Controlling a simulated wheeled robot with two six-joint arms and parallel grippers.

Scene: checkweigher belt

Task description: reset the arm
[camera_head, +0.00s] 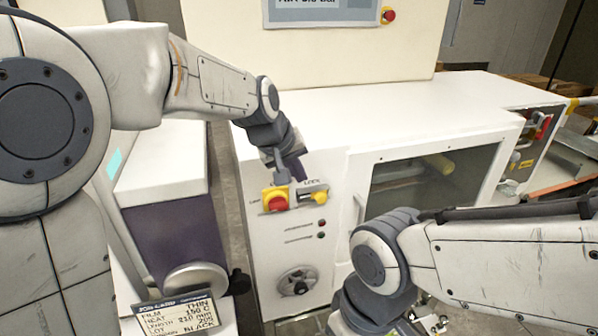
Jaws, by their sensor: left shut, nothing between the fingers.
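My left arm reaches in from the left. Its gripper (296,170) is shut and empty, in front of the white machine's control panel (318,259). The gripper is just above a red button on a yellow base (277,200) and a yellow knob (320,196) by a label that seems to read LOCK. I cannot tell whether it touches the panel. My right arm comes in from the right, and its wrist bends down to the bottom edge. The right gripper's fingers are not visible.
A dark window (430,178) is in the machine's front, right of the panel. A label card (178,316) stands at the lower left beside a white and purple unit (168,222). Another red button (388,16) is at the top.

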